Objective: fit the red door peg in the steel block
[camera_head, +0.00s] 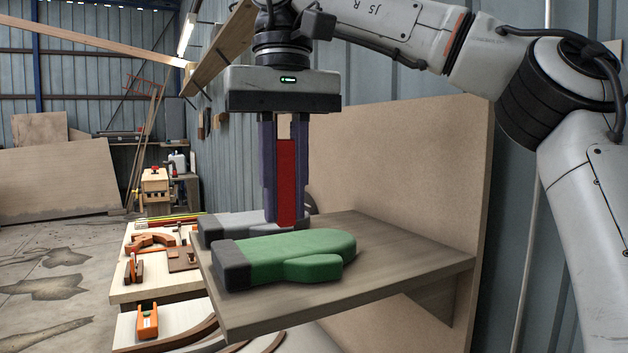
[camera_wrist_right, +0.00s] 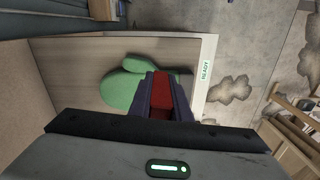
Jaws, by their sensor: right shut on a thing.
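My right gripper (camera_head: 285,218) is shut on the red door peg (camera_head: 286,180), a long red bar held upright between its dark fingers. The peg's lower end is close above the back part of the wooden shelf, and I cannot tell whether it touches anything. In the right wrist view the peg (camera_wrist_right: 161,92) shows end-on between the fingers (camera_wrist_right: 160,80). I cannot make out a steel block for certain. A grey, flat, rounded thing (camera_head: 240,222) lies behind the green mitten, partly hidden, near the peg's foot. My left gripper is not in view.
A green mitten (camera_head: 295,257) with a dark cuff lies on the wooden shelf (camera_head: 405,255), in front of the gripper. A tall board (camera_head: 400,150) stands behind the shelf. Lower left, a bench (camera_head: 150,292) holds orange tools. The shelf's right part is bare.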

